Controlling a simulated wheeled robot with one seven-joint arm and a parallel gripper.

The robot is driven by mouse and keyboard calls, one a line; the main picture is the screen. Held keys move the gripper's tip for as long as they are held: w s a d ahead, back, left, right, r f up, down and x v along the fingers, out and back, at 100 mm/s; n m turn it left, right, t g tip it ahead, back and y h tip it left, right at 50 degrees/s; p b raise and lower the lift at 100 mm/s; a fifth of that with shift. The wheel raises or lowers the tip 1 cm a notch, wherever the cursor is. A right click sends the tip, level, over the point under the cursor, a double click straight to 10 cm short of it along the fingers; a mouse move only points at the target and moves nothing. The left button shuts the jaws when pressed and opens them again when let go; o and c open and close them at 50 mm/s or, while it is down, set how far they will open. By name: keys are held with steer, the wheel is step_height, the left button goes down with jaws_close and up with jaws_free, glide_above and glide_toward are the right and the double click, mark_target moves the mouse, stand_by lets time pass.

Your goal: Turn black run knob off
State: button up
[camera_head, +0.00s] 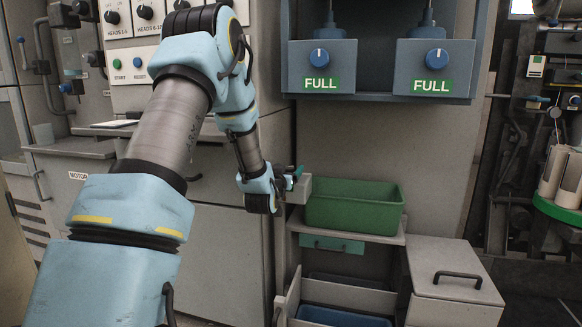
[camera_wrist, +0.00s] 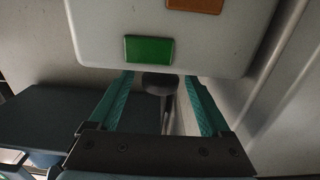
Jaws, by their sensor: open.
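My gripper (camera_head: 293,178) is at the grey box (camera_head: 303,189) left of the green bin in the head view. In the wrist view my gripper (camera_wrist: 158,80) is open, with its two teal fingers apart. A dark round knob-like thing (camera_wrist: 160,86) shows between the fingers, below the light grey box face (camera_wrist: 100,40). It looks like a black knob, but its mark and setting cannot be read. The fingertips reach the lower edge of the box face, and I cannot tell whether they touch the knob.
A green bin (camera_head: 354,212) stands on a shelf just right of my gripper. Two boxes with blue knobs (camera_head: 320,57) and FULL labels hang above. Other black knobs (camera_head: 112,17) sit on the panel at upper left. A grey lidded box (camera_head: 455,272) stands lower right.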

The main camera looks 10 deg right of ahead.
steer(key=shift+x, duration=1.75)
jaws_close()
